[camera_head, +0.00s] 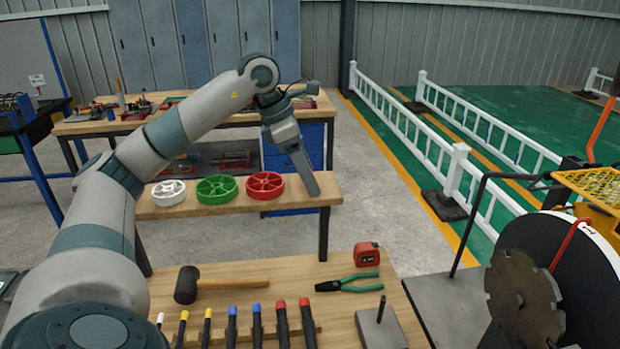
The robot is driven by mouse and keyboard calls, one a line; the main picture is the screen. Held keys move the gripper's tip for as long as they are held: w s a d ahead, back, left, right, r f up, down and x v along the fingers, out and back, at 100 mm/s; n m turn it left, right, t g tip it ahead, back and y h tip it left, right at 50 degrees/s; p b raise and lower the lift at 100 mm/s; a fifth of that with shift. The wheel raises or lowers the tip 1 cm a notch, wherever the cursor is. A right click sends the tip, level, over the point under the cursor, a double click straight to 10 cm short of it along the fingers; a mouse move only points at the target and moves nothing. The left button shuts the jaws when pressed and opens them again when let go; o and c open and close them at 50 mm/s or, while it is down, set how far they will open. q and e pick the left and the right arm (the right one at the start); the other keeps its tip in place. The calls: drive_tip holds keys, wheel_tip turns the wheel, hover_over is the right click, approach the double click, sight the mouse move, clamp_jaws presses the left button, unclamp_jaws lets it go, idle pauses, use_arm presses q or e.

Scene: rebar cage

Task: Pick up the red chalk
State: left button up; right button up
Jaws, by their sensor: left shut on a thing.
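Several dark sticks with coloured tips stand in a wooden rack (325,328) at the front of the near table. Two have red tips: one red-tipped stick (282,322) and, just right of it, another red-tipped stick (308,322). The others have blue, yellow and white tips. My left gripper (315,188) is well beyond them, pointing down near the right end of the middle bench. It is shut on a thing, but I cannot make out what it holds. It is apart from both red-tipped sticks. My right gripper is out of view.
The near table (240,270) also holds a black-headed mallet (188,284), green pliers (348,283) and a red tape measure (367,254). White, green and red wheels (265,186) lie on the middle bench. A dark disc (522,298) stands at right.

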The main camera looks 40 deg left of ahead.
use_arm(q)
drive_tip(key=shift+r, duration=0.15)
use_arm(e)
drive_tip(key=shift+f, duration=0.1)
use_arm(q)
drive_tip(key=shift+r+b, duration=0.35)
drive_tip(key=shift+r, duration=0.55)
wheel_tip(320, 180, up, 2)
drive_tip(key=shift+w+d+r, duration=0.1)
drive_tip(key=shift+d, duration=0.05)
drive_tip(key=w+d+r+b, duration=0.2)
drive_tip(key=w+d+r, duration=0.2)
drive_tip(key=d, duration=0.6)
wheel_tip(320, 180, up, 3)
drive_tip(key=shift+d+f, duration=0.15)
drive_tip(key=shift+d, duration=0.15)
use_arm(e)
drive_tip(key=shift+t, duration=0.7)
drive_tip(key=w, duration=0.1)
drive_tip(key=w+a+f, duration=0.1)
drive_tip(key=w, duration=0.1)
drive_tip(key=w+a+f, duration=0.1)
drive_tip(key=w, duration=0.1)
use_arm(q)
drive_tip(key=shift+o, duration=0.5)
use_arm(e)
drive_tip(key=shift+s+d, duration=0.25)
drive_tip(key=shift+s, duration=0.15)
